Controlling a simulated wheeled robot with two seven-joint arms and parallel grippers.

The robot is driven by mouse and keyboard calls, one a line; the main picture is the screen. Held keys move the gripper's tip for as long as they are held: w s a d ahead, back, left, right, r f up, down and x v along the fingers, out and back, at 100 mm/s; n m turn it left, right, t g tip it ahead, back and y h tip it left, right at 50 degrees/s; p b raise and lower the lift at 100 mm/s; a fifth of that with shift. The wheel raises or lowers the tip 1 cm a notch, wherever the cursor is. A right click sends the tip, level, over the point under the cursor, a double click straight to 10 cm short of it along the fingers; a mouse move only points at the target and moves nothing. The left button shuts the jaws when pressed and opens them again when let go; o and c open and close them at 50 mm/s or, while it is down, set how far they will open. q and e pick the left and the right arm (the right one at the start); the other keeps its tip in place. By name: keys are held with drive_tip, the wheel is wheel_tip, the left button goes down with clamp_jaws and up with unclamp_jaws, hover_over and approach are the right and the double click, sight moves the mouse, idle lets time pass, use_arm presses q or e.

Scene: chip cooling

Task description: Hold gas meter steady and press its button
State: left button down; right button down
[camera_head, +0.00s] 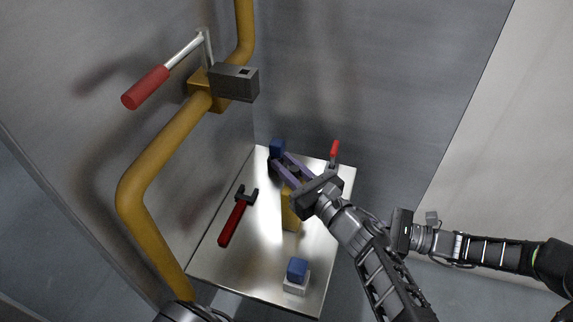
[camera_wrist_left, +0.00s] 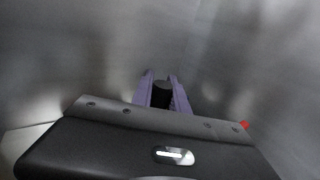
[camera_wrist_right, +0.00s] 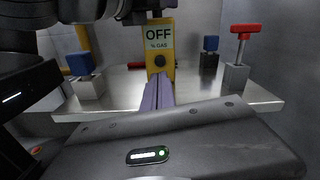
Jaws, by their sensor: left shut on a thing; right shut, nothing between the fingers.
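The yellow gas meter (camera_head: 289,215) is upright at the middle of the metal shelf. In the right wrist view its face (camera_wrist_right: 153,34) reads "OFF % GAS", with a round black button (camera_wrist_right: 159,61) below. My left gripper (camera_head: 286,170) is above the meter, its purple fingers shut on a black part (camera_wrist_left: 161,95). This looks like the meter's dark top, though the join is partly hidden. My right gripper (camera_wrist_right: 157,84) is shut and empty. Its fingertips point at the meter's face just below the button; contact cannot be told. In the head view the left arm hides its fingers.
The shelf (camera_head: 215,262) also bears a red-handled tool (camera_head: 236,220), a front blue-topped block (camera_head: 297,269), a back blue one (camera_head: 277,149) and a red-handled valve (camera_head: 335,152). A yellow pipe (camera_head: 150,165) with a red lever (camera_head: 146,87) runs along the left wall.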

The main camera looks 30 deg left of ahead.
wheel_tip(320, 180, up, 6)
drive_tip(key=m+t, duration=0.6)
drive_tip(key=m, duration=0.3)
drive_tip(key=f+m+t+h, duration=0.1)
drive_tip(key=f+m, duration=0.1)
drive_tip(key=m, duration=0.2)
drive_tip(key=f+m+t+h, duration=0.1)
drive_tip(key=f+m, duration=0.1)
drive_tip(key=m, duration=0.2)
drive_tip(key=f+m+t+h, duration=0.1)
drive_tip(key=f+m+h, duration=0.1)
drive_tip(key=m, duration=0.2)
drive_tip(key=shift+s+d+t, duration=0.1)
drive_tip(key=shift+s+t, duration=0.15)
drive_tip(key=shift+t, duration=0.05)
drive_tip(key=shift+r, duration=0.1)
